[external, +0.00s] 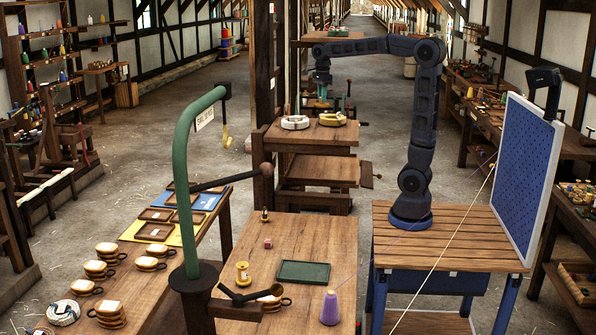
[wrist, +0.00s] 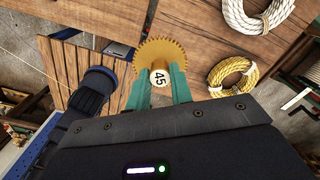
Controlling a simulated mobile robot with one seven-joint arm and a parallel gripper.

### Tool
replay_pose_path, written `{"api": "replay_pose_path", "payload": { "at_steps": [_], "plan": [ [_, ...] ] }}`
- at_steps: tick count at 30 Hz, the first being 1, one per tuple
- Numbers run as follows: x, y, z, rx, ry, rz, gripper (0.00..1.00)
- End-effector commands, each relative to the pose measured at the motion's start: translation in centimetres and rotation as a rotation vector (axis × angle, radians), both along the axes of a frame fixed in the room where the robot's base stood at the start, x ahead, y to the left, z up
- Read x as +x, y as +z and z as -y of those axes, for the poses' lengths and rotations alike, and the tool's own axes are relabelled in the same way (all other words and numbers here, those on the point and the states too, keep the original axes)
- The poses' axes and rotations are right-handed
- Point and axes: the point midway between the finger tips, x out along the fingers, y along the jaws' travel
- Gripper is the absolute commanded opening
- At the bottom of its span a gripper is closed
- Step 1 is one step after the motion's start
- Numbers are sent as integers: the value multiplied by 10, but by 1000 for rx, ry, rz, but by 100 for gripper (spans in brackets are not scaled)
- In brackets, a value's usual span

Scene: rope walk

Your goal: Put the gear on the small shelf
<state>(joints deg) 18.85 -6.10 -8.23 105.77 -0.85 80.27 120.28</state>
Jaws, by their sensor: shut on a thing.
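A brassy toothed gear (wrist: 161,57) with a pale hub marked 45 is between the teal fingers of my gripper (wrist: 158,88) in the wrist view. The gripper is shut on it. In the external view my gripper (external: 320,102) points down at the back, above a wooden tiered stand; the gear is too small to make out there. The stand's coil-bearing shelf (external: 312,138) also shows below the gear in the wrist view (wrist: 205,45). I cannot tell which tier is the small shelf, or the gear's exact height above the wood.
A white rope coil (external: 295,122) and a yellow coil (external: 332,119) lie on that shelf. The yellow coil (wrist: 232,77) is just right of the gear in the wrist view. A dark post (external: 263,100) stands left of the stand. A lower tier (external: 320,170) looks mostly bare.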

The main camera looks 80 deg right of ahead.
Motion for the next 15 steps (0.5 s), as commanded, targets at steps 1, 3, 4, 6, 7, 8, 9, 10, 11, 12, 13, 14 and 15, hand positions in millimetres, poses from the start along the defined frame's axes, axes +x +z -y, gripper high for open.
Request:
{"api": "replay_pose_path", "payload": {
  "at_steps": [1, 3, 4, 6, 7, 8, 9, 10, 11, 12, 13, 14, 15],
  "plan": [
    [-18, 10, 10, -3, -32, 5, 0],
    [-40, 20, 19, -3, -67, 5, 0],
    [-48, 24, 23, -3, -81, 4, 0],
    [-67, 32, 29, -2, -111, 4, 0],
    [-74, 34, 31, -3, -123, 3, 0],
    [-80, 37, 33, -3, -133, 3, 0],
    [-88, 40, 35, -2, -145, 2, 0],
    [-93, 42, 36, -2, -153, 2, 0],
    [-97, 44, 37, -2, -160, 2, 0],
    [-102, 45, 38, -2, -167, 2, 0],
    [-105, 47, 39, -2, -171, 2, 0],
    [-107, 47, 39, -2, -175, 1, 0],
    [-109, 47, 40, -2, -179, 1, 0]
  ]
}}
